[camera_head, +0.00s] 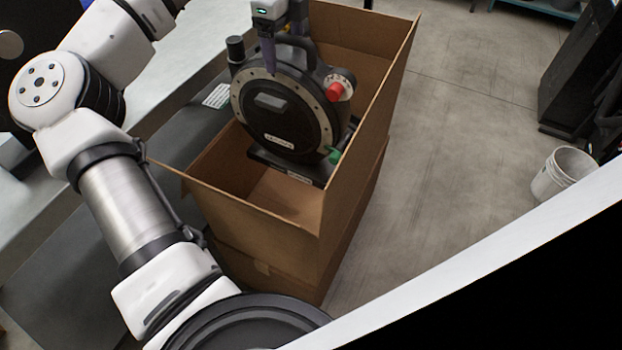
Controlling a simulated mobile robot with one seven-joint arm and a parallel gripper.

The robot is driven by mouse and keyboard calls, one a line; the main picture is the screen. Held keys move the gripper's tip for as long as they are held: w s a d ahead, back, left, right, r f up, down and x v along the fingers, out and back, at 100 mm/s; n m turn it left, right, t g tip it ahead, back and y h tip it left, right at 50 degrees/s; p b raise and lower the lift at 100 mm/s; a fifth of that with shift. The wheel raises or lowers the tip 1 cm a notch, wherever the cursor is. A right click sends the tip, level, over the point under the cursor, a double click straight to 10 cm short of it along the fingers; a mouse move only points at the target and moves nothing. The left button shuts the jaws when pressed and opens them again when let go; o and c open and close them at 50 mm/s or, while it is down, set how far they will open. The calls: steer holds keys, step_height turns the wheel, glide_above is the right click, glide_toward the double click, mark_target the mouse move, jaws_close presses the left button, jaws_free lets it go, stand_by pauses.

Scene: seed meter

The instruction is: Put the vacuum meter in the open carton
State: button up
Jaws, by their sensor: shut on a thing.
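The vacuum meter (281,115) is a black round drum with a pale bolted rim, a red knob, a green fitting and a flat black base. It hangs upright in the mouth of the open carton (255,228), its lower part below the carton's rim. The carton's bare floor shows in front of the base, and the base looks clear of it. My gripper (272,62) is above the meter at its top handle, shut on it. The fingertips are partly hidden, and the meter hides the carton's far inside.
The open carton stands on another closed box (262,272). A grey bench (215,25) runs behind and left, with a small keyboard-like item (217,96) beside the carton. A white bucket (563,173) stands on the floor at right. The floor right of the carton is clear.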

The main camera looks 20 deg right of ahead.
steer(key=shift+w+d+f, duration=0.1)
steer(key=shift+f, duration=0.35)
step_height(320, 180, down, 20)
steer(key=shift+r+p, duration=0.2)
steer(key=shift+p, duration=0.45)
steer(key=shift+f, duration=0.15)
steer(key=o, duration=2)
steer(key=shift+o, duration=0.2)
